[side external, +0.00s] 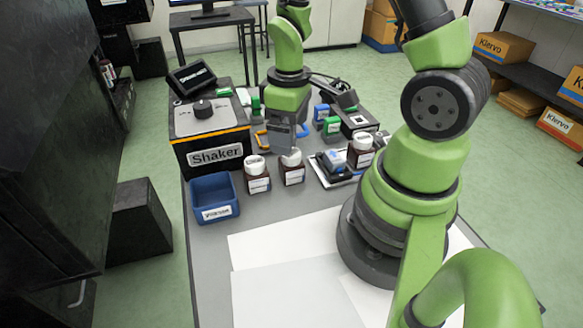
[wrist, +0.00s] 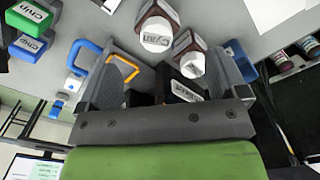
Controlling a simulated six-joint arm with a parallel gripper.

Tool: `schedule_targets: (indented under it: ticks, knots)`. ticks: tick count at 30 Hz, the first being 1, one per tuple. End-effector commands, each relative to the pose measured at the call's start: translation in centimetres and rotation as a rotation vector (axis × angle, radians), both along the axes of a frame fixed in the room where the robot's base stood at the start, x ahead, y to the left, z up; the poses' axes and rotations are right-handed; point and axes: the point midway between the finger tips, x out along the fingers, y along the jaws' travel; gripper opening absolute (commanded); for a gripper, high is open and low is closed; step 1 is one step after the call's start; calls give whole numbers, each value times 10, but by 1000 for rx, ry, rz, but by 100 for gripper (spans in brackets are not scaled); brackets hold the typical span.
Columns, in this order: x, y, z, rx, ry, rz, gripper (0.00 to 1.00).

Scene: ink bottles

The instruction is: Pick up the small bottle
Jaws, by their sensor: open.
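Two brown bottles with white caps stand side by side in the side view, one at left (side external: 257,177) and one in the middle (side external: 292,172). A third brown bottle (side external: 360,153) stands farther right on a tray. Which is the small bottle is hard to tell. My gripper (side external: 284,148) points down just behind and above the middle bottle, partly overlapping it. In the wrist view my gripper (wrist: 170,68) is open and empty, its fingers wide apart. Two capped bottles, one nearer the left (wrist: 155,36) and one nearer the right (wrist: 191,64), show beyond and between the fingers.
A black shaker (side external: 212,135) stands behind at left. An open blue bin (side external: 213,188) sits in front of it. Green and blue boxes (side external: 331,124) and a black device (side external: 359,121) are at back right. White sheets (side external: 290,285) cover the clear front of the table.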

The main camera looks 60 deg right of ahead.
Motion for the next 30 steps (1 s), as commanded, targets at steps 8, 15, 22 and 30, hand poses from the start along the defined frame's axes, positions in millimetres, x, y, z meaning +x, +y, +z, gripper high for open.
schedule_targets:
  ticks: [8,15,22,30]
  knots:
    - [-1,0,-35,1,5,-1,91]
    - [-2,-1,-49,1,4,-4,91]
    - [-3,-5,-80,2,5,-4,91]
    - [-2,-5,-93,1,1,-3,91]
